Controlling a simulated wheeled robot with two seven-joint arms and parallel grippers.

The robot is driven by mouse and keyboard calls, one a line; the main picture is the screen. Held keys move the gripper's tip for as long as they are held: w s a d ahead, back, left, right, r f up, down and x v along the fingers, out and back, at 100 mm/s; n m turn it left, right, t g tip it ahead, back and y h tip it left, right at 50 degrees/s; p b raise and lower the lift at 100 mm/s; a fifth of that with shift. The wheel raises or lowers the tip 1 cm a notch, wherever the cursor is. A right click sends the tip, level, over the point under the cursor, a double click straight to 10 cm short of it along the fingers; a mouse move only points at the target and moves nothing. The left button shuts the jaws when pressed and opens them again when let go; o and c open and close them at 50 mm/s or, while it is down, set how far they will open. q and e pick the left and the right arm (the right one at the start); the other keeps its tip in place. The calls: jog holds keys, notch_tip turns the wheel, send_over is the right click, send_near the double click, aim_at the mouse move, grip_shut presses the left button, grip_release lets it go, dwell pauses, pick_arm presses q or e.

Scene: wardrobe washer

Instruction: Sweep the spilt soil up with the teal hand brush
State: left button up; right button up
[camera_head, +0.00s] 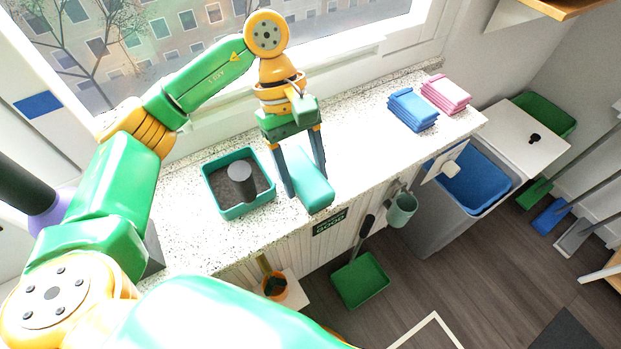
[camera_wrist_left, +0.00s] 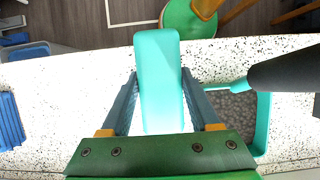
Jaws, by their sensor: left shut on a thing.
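My left gripper (camera_head: 305,184) points down over the speckled counter and is shut on a teal block-like thing, which I take to be the teal hand brush (camera_head: 313,189). In the left wrist view the brush (camera_wrist_left: 158,60) lies lengthwise between the two fingers, with its rounded end beyond them. Its bristles are hidden, and I cannot tell whether it touches the counter. I cannot pick out the spilt soil from the counter's speckles. My right gripper is not in view.
A teal tray (camera_head: 248,209) of grey granular stuff, with a dark cylinder (camera_head: 241,175) in it, stands left of the gripper. Blue (camera_head: 412,110) and pink (camera_head: 446,93) stacks lie to the right. A green dustpan (camera_head: 361,281) is below the front edge, beside a blue-lined bin (camera_head: 478,183).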

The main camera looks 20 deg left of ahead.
pick_arm(q)
jog(key=shift+f+b, duration=0.65)
dwell(0.4)
jog(key=shift+s, duration=0.1)
jog(key=shift+s+a+b, duration=0.25)
jog(key=shift+s+b, duration=0.05)
jog(key=shift+s+a, duration=0.2)
jog(key=shift+s, duration=0.1)
jog(key=shift+r, duration=0.15)
jog(key=shift+w+d, duration=0.55)
jog(key=shift+w, duration=0.1)
